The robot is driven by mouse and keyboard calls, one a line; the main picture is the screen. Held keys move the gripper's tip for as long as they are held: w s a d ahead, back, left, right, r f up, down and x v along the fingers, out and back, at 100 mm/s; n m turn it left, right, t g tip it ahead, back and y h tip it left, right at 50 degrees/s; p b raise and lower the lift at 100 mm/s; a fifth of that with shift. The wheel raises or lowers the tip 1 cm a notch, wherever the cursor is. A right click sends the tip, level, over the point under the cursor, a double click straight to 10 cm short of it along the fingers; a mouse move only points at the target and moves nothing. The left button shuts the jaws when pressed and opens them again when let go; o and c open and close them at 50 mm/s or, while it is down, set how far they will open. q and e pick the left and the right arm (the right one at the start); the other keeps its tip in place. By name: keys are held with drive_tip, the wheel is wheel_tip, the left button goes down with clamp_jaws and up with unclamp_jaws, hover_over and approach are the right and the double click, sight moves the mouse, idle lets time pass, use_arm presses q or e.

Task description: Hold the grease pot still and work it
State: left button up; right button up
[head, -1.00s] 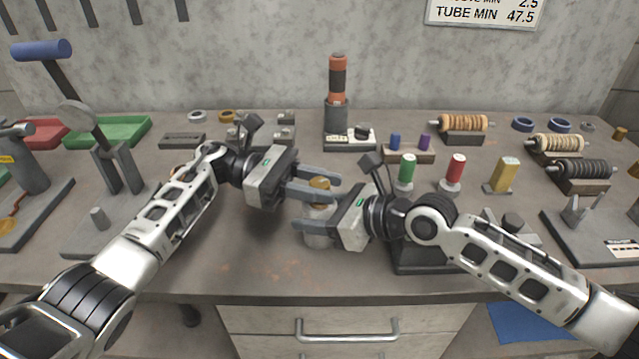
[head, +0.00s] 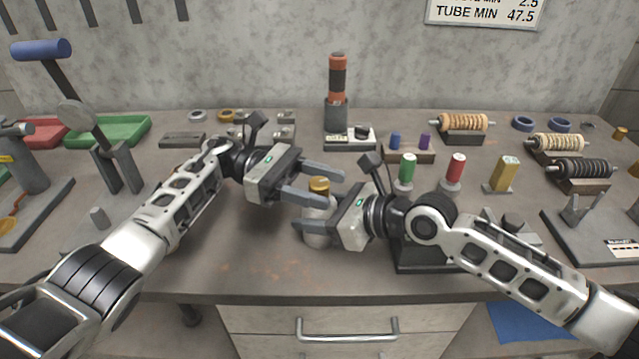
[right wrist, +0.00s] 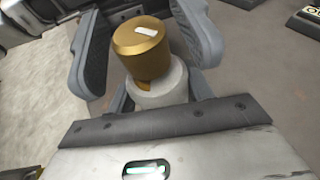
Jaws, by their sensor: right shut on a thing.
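The grease pot (head: 318,228) is a pale, squat jar with a gold lid (head: 319,185) on top. It stands upright near the front middle of the table. My right gripper (head: 316,222) is shut on the pale body, which its fingers partly hide. My left gripper (head: 322,184) is open, with one finger on each side of the gold lid and space between them. In the right wrist view the gold lid (right wrist: 140,45) carries a small white mark and sits over the pale body (right wrist: 158,90).
A dark block (head: 425,257) lies under my right forearm. Green (head: 407,168) and red (head: 456,168) cylinders stand behind my right arm. An orange and black tube (head: 338,80) stands at the back. The table front left of the pot is clear.

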sight(310, 183)
use_arm(q)
drive_tip(key=shift+v, duration=3.75)
drive_tip(key=shift+s, duration=0.1)
use_arm(e)
drive_tip(key=o, duration=1.3)
drive_tip(key=shift+c, duration=0.2)
drive_tip(key=shift+d, duration=0.1)
